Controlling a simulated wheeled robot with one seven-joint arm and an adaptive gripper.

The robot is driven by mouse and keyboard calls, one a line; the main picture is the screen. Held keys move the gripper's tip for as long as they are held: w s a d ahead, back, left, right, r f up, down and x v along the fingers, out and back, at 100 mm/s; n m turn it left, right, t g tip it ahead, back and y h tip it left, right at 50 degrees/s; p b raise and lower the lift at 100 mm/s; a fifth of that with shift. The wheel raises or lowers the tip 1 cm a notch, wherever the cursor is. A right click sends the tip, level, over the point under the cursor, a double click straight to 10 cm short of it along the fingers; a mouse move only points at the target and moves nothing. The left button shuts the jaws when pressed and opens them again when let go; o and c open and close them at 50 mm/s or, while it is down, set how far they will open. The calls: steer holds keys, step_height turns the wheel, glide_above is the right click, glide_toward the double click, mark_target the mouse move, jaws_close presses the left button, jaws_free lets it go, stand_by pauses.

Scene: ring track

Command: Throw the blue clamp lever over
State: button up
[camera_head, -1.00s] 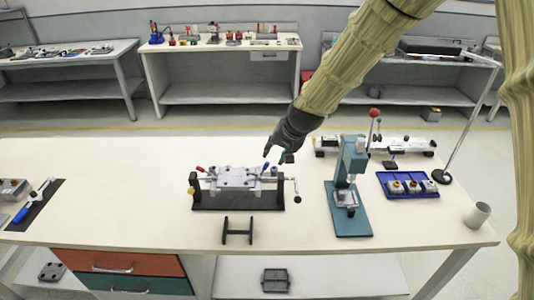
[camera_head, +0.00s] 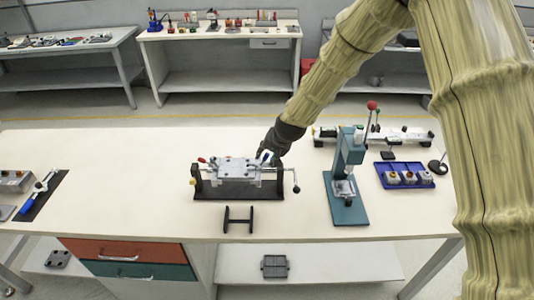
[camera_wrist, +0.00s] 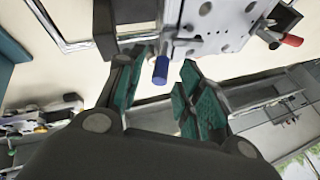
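The blue clamp lever (camera_head: 265,156) stands at the right end of the fixture plate (camera_head: 237,168). In the wrist view its blue handle end (camera_wrist: 161,70) shows between my fingers, nearer the left finger, and I cannot tell whether it touches either. My gripper (camera_wrist: 158,88) is open, its teal finger pads apart. In the head view my gripper (camera_head: 272,158) is at the fixture's right end and partly hides the lever. A red lever (camera_head: 202,160) is at the fixture's left end; its red tip also shows in the wrist view (camera_wrist: 291,40).
A teal press (camera_head: 347,180) stands to the right of the fixture. A crank handle (camera_head: 295,186) sticks out on the fixture's right side. A blue tray (camera_head: 405,184) with several small blocks lies further right. A black stand (camera_head: 238,220) is in front. The bench left of the fixture is mostly clear.

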steer(key=shift+w+a+f, duration=0.15)
steer(key=shift+w+f, duration=0.15)
steer(key=shift+f, duration=0.25)
jaws_close()
